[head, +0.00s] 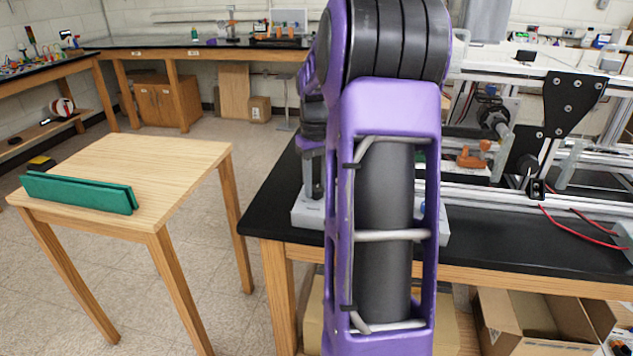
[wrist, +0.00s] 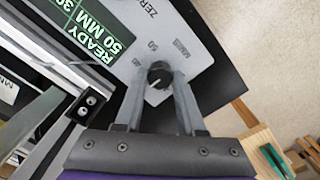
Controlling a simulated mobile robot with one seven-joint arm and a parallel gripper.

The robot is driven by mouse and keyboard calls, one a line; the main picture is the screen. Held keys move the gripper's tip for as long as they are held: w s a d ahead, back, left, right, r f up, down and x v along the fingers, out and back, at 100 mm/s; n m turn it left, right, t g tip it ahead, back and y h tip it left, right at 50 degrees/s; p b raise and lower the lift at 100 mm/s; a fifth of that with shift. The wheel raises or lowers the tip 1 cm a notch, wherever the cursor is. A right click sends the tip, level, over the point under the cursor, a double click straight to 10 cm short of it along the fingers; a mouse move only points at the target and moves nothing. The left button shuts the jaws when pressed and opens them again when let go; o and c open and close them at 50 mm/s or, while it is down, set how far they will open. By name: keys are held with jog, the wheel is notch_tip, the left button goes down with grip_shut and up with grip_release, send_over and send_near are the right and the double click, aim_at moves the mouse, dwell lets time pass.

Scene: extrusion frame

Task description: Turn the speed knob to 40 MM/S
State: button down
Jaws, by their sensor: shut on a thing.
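The speed knob (wrist: 159,75) is a small black round knob on a light grey panel in the wrist view. A light pointer mark shows on it, but its exact setting is hard to read. My gripper (wrist: 159,78) has one grey finger on each side of the knob and is shut on it. The numbers 40 and 50 and the label MM/S are printed around the knob. A green display (wrist: 97,28) on the panel reads READY and 50 MM, with more text cut off. In the head view my arm hides most of the control box (head: 305,213).
The control box stands on a black-topped bench (head: 275,205) near its left edge. Aluminium extrusion rails and a black bracket (head: 572,103) are to the right. A wooden table (head: 165,165) with green strips (head: 78,192) is at the left, with free floor between.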

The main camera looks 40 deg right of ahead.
aim_at(316, 188)
jog(key=m+p, duration=0.3)
jog(key=m, duration=0.2)
jog(key=shift+r+m, duration=0.15)
jog(key=shift+m, duration=0.25)
jog(key=m+p, duration=0.2)
jog(key=m, duration=0.3)
jog(key=shift+m, duration=0.3)
jog(key=c, duration=0.5)
grip_release()
notch_tip(316, 188, up, 17)
jog(key=p, duration=0.2)
jog(key=shift+r, duration=0.1)
